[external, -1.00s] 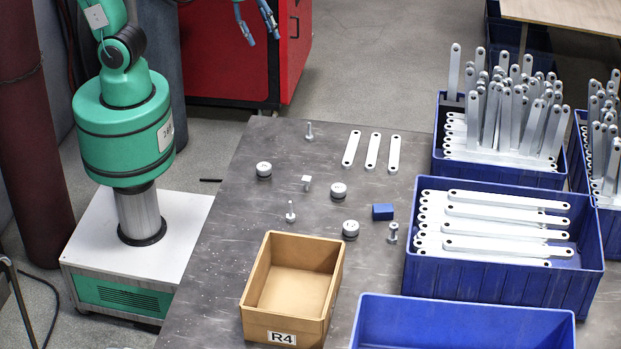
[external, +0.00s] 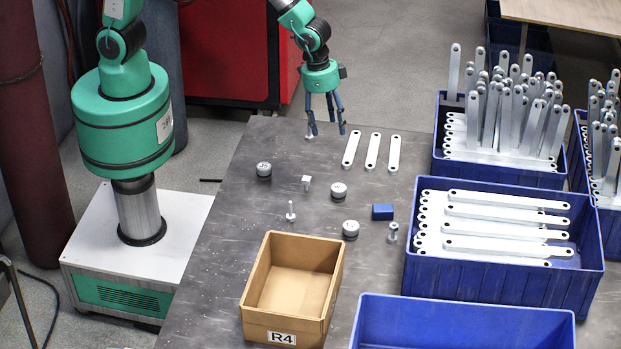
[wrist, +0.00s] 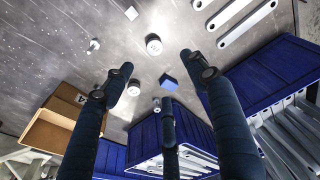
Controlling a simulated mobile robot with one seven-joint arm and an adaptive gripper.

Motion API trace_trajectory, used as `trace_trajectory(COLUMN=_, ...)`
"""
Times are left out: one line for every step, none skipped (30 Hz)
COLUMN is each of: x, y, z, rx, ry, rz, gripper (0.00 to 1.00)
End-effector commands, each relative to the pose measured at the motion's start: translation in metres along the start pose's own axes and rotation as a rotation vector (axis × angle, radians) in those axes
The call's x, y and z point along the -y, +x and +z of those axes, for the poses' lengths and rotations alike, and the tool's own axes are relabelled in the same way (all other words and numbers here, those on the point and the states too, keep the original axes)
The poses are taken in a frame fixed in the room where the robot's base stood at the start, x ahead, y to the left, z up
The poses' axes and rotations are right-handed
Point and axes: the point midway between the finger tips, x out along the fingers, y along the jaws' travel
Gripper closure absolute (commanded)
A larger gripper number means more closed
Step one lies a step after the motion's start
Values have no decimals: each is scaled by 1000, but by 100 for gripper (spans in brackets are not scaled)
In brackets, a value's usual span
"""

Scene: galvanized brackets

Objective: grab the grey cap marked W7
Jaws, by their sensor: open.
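Three round grey caps with white tops stand on the metal table: a left cap (external: 264,169), a middle cap (external: 338,190) and a front cap (external: 350,229). Each top carries a small dark mark; I cannot make out which cap reads W7. In the wrist view the middle cap (wrist: 153,44) and the front cap (wrist: 133,88) show; the left cap is not there. My gripper (external: 326,131) points down with its fingers spread, empty, above the table's far part, behind the caps and apart from them. Its fingers (wrist: 155,85) also show in the wrist view.
A tan box labelled R4 (external: 274,325) stands at the front. A blue block (external: 382,212), a white cube (external: 306,180) and bolts (external: 291,211) lie among the caps. Flat brackets (external: 372,151) lie near my gripper. Blue crates (external: 500,285) of brackets fill the right side.

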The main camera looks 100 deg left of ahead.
Motion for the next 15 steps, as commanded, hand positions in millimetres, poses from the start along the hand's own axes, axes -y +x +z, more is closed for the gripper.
trace_trajectory(x=-5, y=18, z=-1, rx=14, ry=2, rz=-2, gripper=42)
trace_trajectory(x=-8, y=27, z=-2, rx=19, ry=2, rz=-3, gripper=42)
trace_trajectory(x=-10, y=38, z=-3, rx=24, ry=2, rz=-3, gripper=42)
trace_trajectory(x=-12, y=46, z=-3, rx=28, ry=2, rz=-4, gripper=42)
trace_trajectory(x=-14, y=53, z=-4, rx=31, ry=2, rz=-4, gripper=42)
trace_trajectory(x=-16, y=61, z=-5, rx=34, ry=2, rz=-5, gripper=42)
trace_trajectory(x=-17, y=67, z=-4, rx=38, ry=2, rz=-6, gripper=42)
trace_trajectory(x=-18, y=72, z=-4, rx=40, ry=2, rz=-6, gripper=42)
trace_trajectory(x=-19, y=76, z=-4, rx=42, ry=2, rz=-6, gripper=42)
trace_trajectory(x=-20, y=79, z=-4, rx=43, ry=2, rz=-6, gripper=42)
trace_trajectory(x=-21, y=82, z=-4, rx=44, ry=2, rz=-7, gripper=42)
trace_trajectory(x=-21, y=84, z=-4, rx=45, ry=2, rz=-7, gripper=42)
trace_trajectory(x=-21, y=85, z=-4, rx=46, ry=2, rz=-7, gripper=42)
trace_trajectory(x=-22, y=86, z=-4, rx=46, ry=2, rz=-7, gripper=42)
trace_trajectory(x=-22, y=86, z=-4, rx=46, ry=2, rz=-7, gripper=42)
